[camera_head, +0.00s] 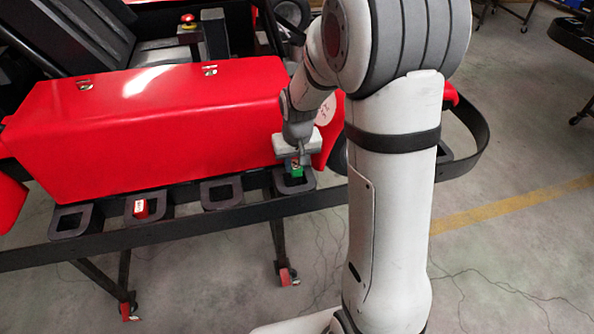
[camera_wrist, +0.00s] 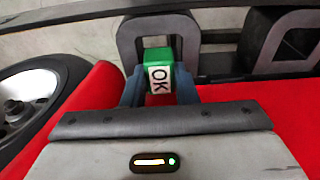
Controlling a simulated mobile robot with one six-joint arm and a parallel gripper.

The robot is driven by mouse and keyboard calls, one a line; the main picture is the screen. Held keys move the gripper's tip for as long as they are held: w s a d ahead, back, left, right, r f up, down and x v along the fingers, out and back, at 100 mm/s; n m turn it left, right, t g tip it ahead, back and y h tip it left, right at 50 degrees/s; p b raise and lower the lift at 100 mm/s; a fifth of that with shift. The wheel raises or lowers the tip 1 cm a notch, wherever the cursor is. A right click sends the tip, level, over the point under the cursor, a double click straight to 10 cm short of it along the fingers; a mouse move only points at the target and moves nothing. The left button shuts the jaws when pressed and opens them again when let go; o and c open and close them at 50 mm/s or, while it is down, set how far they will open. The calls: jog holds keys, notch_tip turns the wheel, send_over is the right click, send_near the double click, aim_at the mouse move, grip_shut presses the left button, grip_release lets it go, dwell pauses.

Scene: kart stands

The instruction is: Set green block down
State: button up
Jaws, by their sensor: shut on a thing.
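The green block (camera_head: 296,172) is at the rightmost of the dark square holders in a row along the stand's front rail. In the wrist view the green block (camera_wrist: 158,73) shows a white face marked "OK". My gripper (camera_head: 295,163) points down and is shut on the green block, with a finger on each side of it in the wrist view (camera_wrist: 159,88). The dark holder (camera_wrist: 136,24) frames the block from behind in the wrist view. I cannot tell whether the block touches the holder's floor.
A red block (camera_head: 141,208) sits in another holder (camera_head: 160,205) to the left. Holders at the far left (camera_head: 66,223) and beside mine (camera_head: 222,193) look empty. The red kart body (camera_head: 150,130) rises close behind the row. A wheel (camera_wrist: 35,100) is at left in the wrist view.

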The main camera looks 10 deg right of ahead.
aim_at(296, 173)
jog(key=shift+f, duration=1.75)
jog(key=shift+f, duration=0.1)
jog(key=o, duration=0.9)
jog(key=shift+o, duration=0.2)
jog(key=shift+r, duration=0.6)
jog(key=r, duration=0.3)
jog(key=s+r, duration=0.1)
jog(key=r, duration=0.5)
jog(key=shift+s+r, duration=0.3)
jog(key=shift+s, duration=0.05)
jog(key=s+r, duration=0.3)
jog(key=s, duration=0.7)
jog(key=s+r+t, duration=0.1)
jog(key=s+r, duration=0.2)
jog(key=s, duration=0.6)
jog(key=shift+s+d, duration=0.2)
jog(key=shift+s, duration=0.15)
